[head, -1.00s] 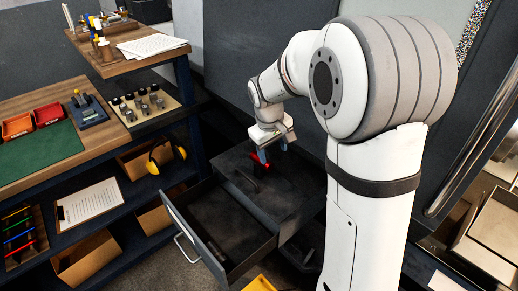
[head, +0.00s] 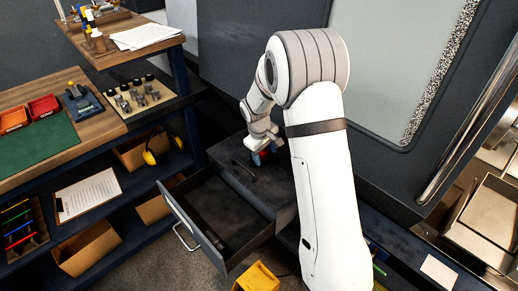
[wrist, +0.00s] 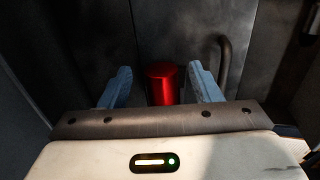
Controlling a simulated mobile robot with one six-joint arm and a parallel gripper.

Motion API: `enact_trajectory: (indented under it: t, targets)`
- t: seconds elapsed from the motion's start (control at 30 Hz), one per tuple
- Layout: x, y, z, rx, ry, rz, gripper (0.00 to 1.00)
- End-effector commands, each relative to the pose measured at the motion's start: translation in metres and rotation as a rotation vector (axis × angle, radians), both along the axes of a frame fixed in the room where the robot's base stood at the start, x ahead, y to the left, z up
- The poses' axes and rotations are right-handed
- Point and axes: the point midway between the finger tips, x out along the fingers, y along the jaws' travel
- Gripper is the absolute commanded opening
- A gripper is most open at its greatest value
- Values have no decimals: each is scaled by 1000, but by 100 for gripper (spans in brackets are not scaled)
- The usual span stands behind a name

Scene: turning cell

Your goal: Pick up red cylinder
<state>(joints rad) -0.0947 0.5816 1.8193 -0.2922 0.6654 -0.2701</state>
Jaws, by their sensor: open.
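The red cylinder (wrist: 162,86) stands upright in the wrist view, its round top in sight and its lower part hidden behind my gripper's housing. My gripper (wrist: 160,78) is open, with one blue finger at the left and one at the right of the cylinder. A gap shows on both sides, wider on the left. In the head view my gripper (head: 260,155) is low over the dark cabinet top (head: 228,152), and only a little red shows beside the fingers.
A dark curved handle rises right of the cylinder in the wrist view. Below the cabinet top, a drawer (head: 172,201) is pulled open. A workbench (head: 105,122) with red bins (head: 44,106) and shelves stands left. A yellow bin (head: 257,278) is at the bottom.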

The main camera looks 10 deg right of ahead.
Motion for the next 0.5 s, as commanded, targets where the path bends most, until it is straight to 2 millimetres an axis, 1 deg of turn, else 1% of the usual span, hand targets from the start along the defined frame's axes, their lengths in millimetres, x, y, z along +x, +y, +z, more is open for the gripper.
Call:
enact_trajectory:
  t: [0.1, 0.27, 0.37, 0.5]
  targets:
    - [1, -1, -5, 1, -1, 0, 58]
    - [1, -1, -5, 1, -1, -1, 58]
    - [1, -1, -5, 1, -1, -1, 51]
    - [1, -1, -5, 1, -1, -1, 40]
